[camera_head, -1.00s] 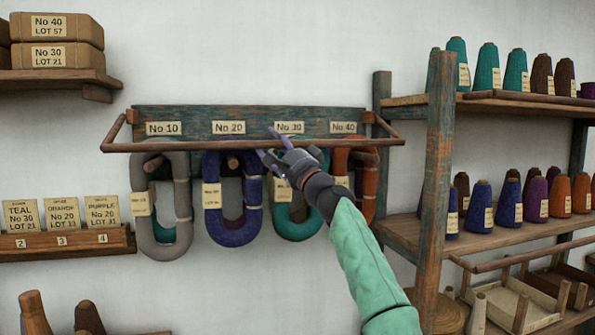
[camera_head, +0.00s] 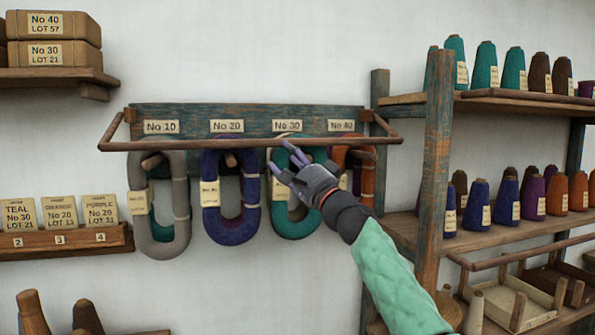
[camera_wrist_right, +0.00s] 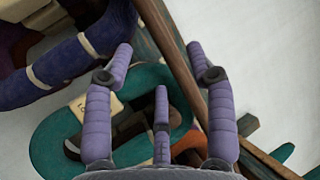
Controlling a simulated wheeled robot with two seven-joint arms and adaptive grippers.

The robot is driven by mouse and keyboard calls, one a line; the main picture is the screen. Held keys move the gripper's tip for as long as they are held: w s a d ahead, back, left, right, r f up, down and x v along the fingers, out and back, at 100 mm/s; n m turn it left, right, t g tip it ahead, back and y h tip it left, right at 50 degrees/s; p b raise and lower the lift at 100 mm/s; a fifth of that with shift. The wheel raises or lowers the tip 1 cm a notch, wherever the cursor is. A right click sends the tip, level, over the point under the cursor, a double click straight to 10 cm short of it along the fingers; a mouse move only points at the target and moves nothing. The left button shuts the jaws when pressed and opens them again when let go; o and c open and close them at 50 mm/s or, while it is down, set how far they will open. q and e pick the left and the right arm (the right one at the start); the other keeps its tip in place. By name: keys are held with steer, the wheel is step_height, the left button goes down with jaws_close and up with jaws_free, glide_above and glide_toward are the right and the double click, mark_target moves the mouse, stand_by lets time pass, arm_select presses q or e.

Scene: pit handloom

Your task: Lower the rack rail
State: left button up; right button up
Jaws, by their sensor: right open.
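The rack rail (camera_head: 215,145) is a thin brown wooden bar on short side arms, held level across the front of the blue-green peg rack (camera_head: 325,113), just below the number labels. My right gripper (camera_head: 282,160) is at the rail's right half, in front of the teal hank, with its purple fingers pointing up and left. In the right wrist view, the gripper (camera_wrist_right: 163,70) is open, and the rail (camera_wrist_right: 172,45) runs diagonally between its spread fingers. I cannot tell if they touch it. My left gripper is out of view.
Grey (camera_head: 142,195), blue (camera_head: 212,205), teal (camera_head: 285,222) and orange (camera_head: 367,180) yarn hanks hang behind and below the rail. A shelf post (camera_head: 436,190) with cones stands at right. A card ledge (camera_head: 70,241) is at left.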

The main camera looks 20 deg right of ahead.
steer(key=shift+v, duration=1.95)
